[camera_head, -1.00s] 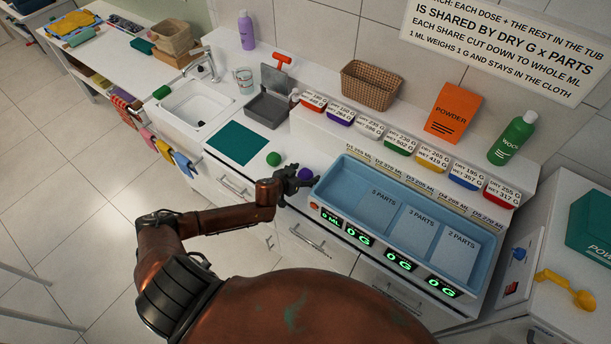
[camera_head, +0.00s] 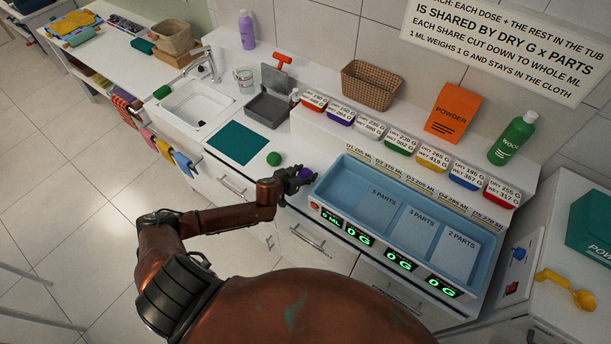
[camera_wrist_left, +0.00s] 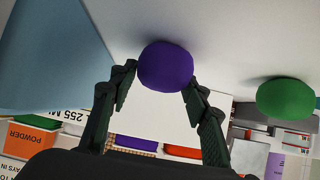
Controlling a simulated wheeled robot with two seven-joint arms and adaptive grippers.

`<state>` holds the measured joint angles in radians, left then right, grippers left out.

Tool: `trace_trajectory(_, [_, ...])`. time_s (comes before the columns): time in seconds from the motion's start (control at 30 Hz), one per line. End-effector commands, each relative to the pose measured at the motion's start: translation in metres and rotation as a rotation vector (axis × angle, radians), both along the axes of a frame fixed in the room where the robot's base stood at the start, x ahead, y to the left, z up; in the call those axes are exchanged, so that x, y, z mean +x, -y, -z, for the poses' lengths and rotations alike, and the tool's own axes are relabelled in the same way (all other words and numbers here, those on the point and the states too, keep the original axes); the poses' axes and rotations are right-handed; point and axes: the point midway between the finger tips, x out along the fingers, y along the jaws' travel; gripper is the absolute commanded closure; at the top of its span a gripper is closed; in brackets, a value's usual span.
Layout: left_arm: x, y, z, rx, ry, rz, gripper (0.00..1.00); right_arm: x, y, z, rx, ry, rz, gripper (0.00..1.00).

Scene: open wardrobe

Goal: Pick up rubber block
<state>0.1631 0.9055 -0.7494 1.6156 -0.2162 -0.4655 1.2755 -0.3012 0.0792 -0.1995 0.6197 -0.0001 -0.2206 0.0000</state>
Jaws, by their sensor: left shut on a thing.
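My left gripper (camera_head: 294,182) is at the left end of the blue tray. In the left wrist view a rounded purple block (camera_wrist_left: 165,66) sits between its two fingertips, and the gripper is shut on it. In the head view only a small part of the purple block (camera_head: 306,172) shows past the fingers. I cannot tell whether it still touches the white counter. A similar rounded green block (camera_head: 274,159) lies apart on the counter, left of the gripper; it also shows in the left wrist view (camera_wrist_left: 286,98). My right gripper is not in view.
The blue tray (camera_head: 327,200) with parts compartments and green displays stands right of the gripper. A teal mat (camera_head: 237,143), a grey open box (camera_head: 268,112) and a sink (camera_head: 192,103) are to the left. A shelf behind holds a wicker basket (camera_head: 371,85) and an orange powder packet (camera_head: 452,113).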

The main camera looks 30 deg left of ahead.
Motion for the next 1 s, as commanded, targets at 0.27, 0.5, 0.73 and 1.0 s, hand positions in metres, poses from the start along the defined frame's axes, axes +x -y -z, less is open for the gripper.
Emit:
trace_trajectory(0.27, [0.000,0.000,-0.002,0.000,-0.001,-0.001,0.84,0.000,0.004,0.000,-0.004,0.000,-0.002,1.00])
trace_trajectory(0.5, [0.001,0.000,-0.029,-0.001,0.004,0.001,0.84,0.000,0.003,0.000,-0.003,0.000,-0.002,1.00])
trace_trajectory(0.73, [-0.030,0.025,-0.077,-0.002,0.002,0.003,0.84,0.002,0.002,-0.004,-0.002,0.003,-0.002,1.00])
trace_trajectory(1.0, [-0.069,0.057,-0.106,-0.005,0.000,0.002,0.84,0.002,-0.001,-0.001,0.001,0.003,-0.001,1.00])
